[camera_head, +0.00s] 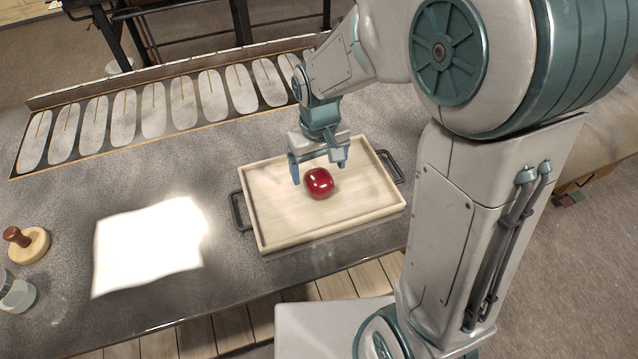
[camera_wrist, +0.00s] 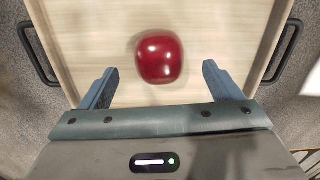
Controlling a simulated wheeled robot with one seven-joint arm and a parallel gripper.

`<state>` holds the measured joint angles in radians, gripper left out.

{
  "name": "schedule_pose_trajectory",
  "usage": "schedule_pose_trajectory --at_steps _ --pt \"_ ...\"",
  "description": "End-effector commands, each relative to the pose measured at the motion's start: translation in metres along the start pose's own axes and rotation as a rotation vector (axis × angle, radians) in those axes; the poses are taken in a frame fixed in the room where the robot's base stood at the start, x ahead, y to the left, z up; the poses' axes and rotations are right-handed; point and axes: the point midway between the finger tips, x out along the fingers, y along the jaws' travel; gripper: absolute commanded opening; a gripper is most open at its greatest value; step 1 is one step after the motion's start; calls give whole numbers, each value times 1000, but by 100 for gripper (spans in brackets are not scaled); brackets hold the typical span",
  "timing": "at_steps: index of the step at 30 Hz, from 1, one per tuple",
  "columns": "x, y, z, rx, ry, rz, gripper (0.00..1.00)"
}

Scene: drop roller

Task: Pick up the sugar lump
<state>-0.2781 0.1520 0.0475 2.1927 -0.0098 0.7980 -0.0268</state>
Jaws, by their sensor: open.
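A glossy red lump (camera_head: 319,184), rounded and squarish, sits on a pale wooden tray (camera_head: 270,233). It is the only thing I see in the tray, and no white sugar lump shows. My gripper (camera_head: 319,173) is open and empty above the tray, with its fingers pointing down near the lump. In the wrist view the red lump (camera_wrist: 159,57) lies roughly midway between the two spread fingertips (camera_wrist: 160,68), slightly beyond them. Neither finger appears to touch it. The exact height of the fingers above it is hard to tell.
The tray has a raised rim and dark handles (camera_head: 239,211) on two sides. A bright white sheet-like patch (camera_head: 150,245) lies left on the grey counter. A wooden-knobbed round tool (camera_head: 27,244) and a clear jar (camera_head: 15,292) stand far left. A slotted panel (camera_head: 153,110) lines the back.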

Motion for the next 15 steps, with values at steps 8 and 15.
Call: schedule_pose_trajectory --at_steps 8,15 --pt "26 1 -3 -1 -6 0 85" --pt "50 0 -4 -2 -1 0 85"
